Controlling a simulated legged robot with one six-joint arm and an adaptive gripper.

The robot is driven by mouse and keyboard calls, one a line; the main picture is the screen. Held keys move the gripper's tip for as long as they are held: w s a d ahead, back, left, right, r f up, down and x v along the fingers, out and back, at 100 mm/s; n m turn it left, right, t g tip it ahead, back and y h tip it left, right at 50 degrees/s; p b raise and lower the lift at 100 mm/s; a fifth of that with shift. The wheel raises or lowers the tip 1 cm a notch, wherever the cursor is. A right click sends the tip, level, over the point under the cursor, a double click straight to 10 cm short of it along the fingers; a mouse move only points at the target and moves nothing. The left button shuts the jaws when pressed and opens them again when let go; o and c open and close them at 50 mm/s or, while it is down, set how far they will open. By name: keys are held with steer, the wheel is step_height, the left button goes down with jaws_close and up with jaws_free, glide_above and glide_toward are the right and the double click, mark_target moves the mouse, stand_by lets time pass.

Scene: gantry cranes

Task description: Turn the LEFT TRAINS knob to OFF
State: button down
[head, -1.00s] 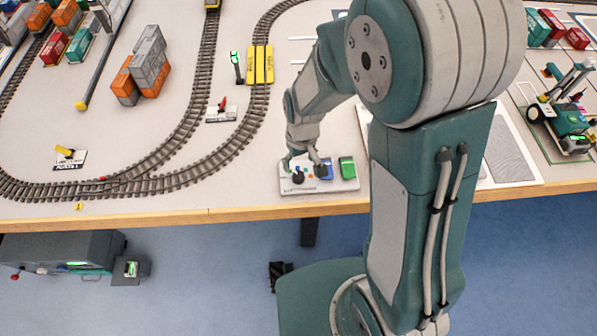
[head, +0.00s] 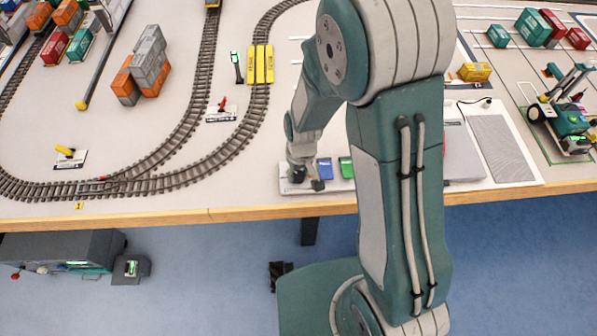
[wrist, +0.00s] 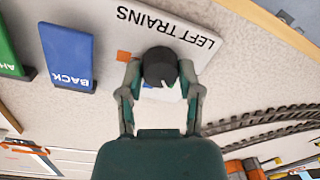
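The LEFT TRAINS knob (wrist: 160,66) is black and round with a white pointer mark. It sits on a pale control panel (wrist: 212,22) whose LEFT TRAINS lettering is upside down in the wrist view. An orange mark and a partly covered blue mark show beside the knob. My gripper (wrist: 160,76) is around the knob, one finger on each side. The fingertips are very close to its sides; I cannot tell whether they touch. In the head view my gripper (head: 307,182) is low over the panel's left end and hides the knob. No OFF lettering is readable.
The panel lies near the table's wooden front edge (head: 230,214). Curved train track (head: 190,168) runs to the left.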

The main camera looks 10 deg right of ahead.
steer(key=shift+s+n, duration=0.1)
steer(key=shift+n, duration=0.3)
steer(key=n, duration=0.3)
steer(key=shift+n, duration=0.3)
steer(key=shift+f+n, duration=0.1)
steer(key=shift+n, duration=1.6)
steer(key=shift+g, duration=0.3)
steer(key=shift+c, duration=1.3)
jaws_free()
steer(key=shift+d, duration=0.1)
